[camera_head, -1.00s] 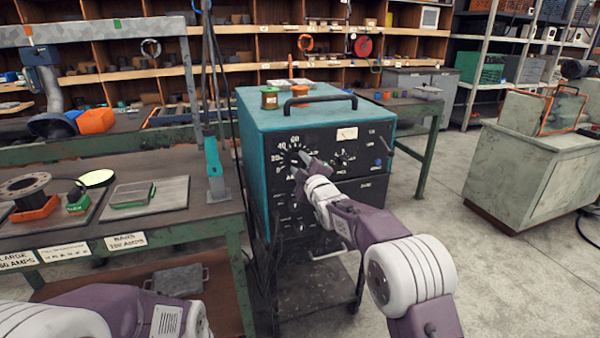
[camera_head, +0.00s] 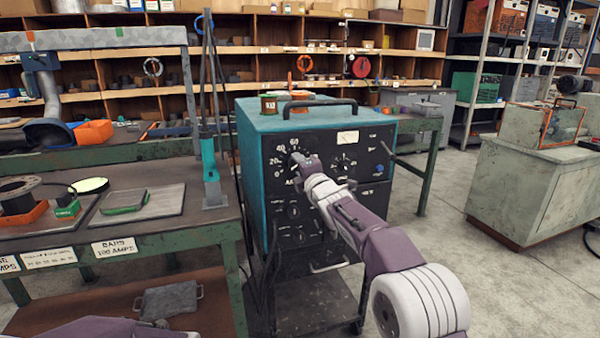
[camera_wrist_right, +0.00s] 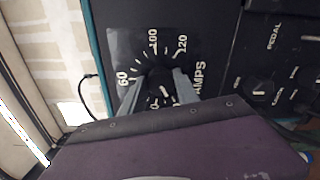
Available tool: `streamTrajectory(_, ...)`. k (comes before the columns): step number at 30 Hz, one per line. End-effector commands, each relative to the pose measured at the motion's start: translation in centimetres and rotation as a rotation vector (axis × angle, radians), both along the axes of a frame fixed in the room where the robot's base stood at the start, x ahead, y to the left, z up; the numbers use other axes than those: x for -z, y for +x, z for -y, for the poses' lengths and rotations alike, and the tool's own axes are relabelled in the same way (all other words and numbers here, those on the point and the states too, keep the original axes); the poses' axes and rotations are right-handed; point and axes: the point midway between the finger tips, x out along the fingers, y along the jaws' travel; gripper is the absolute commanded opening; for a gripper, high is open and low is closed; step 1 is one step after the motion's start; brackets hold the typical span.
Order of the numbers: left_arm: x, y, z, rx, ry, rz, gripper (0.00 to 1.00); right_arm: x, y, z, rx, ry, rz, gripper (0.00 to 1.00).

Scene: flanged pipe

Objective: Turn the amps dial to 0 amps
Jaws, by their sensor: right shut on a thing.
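The amps dial (camera_wrist_right: 158,78) is a dark knob on the black front panel of the teal welding machine (camera_head: 252,138). The printed scale around it shows 60, 100 and 120 in the right wrist view, with "AMPS" beside it; the head view shows 0, 20, 40 and 60. My right gripper (camera_head: 299,161) is at the dial. Its two fingers (camera_wrist_right: 157,88) are shut on opposite sides of the knob. The fingers hide part of the knob and scale, so I cannot tell which value it points to.
A smaller knob (camera_head: 343,163) sits right of the amps dial, with more knobs below. Spools (camera_head: 269,104) and a handle are on top of the machine. A green-framed workbench (camera_head: 140,232) stands close on the left. Open floor (camera_head: 420,240) lies to the right.

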Motion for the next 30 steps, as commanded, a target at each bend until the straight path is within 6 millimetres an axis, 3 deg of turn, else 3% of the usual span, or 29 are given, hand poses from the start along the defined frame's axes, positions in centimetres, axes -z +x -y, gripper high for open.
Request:
streamTrajectory(20,0.48,0.0,0.0,0.0,0.0,0.0,0.0,0.18,0.02,-0.05,0.0,-0.051,0.012,0.0)
streamTrajectory(21,0.48,0.0,0.0,0.0,0.0,0.0,0.0,0.18,0.02,-0.05,0.0,-0.051,0.012,0.48)
streamTrajectory(22,0.48,0.0,0.0,0.0,0.0,0.0,0.0,0.17,0.02,-0.05,0.0,-0.051,0.012,0.56)
streamTrajectory(30,0.48,0.0,0.0,0.0,0.0,0.0,0.0,0.07,0.0,-0.03,0.0,-0.048,0.013,0.59)
